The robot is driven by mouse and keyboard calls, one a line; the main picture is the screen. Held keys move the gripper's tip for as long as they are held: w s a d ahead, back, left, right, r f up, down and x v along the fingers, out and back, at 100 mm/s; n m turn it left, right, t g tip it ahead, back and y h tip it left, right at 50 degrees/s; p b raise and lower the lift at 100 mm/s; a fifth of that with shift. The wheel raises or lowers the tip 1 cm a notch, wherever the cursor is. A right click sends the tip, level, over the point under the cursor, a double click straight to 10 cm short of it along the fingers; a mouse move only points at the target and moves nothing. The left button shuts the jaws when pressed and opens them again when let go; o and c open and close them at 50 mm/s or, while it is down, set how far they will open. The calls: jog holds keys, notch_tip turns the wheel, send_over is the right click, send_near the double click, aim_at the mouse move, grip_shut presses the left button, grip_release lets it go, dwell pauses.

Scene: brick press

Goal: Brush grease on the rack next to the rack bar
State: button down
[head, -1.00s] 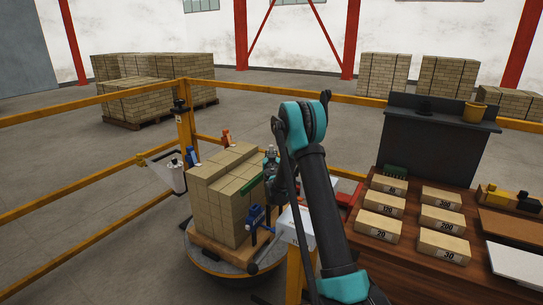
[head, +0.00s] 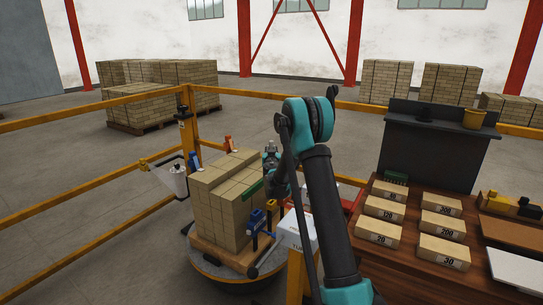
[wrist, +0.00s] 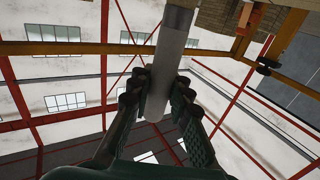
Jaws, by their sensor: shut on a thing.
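My gripper (wrist: 160,95) is shut on a pale grey cylinder (wrist: 168,55) in the wrist view. In the head view my gripper (head: 271,158) is small and partly hidden by my arm, beside the brick stack (head: 222,200). A green strip (head: 252,188) shows at the stack's right side. I cannot make out the rack, the rack bar or any grease.
The stack stands on a wooden board on a round base (head: 222,277). Blue clamps (head: 258,218) are close to its right. A yellow rail (head: 90,213) runs along the left. A wooden table (head: 400,270) at the right holds several numbered boxes (head: 441,250).

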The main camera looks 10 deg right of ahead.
jog(key=shift+r, duration=1.05)
jog(key=shift+d, duration=0.1)
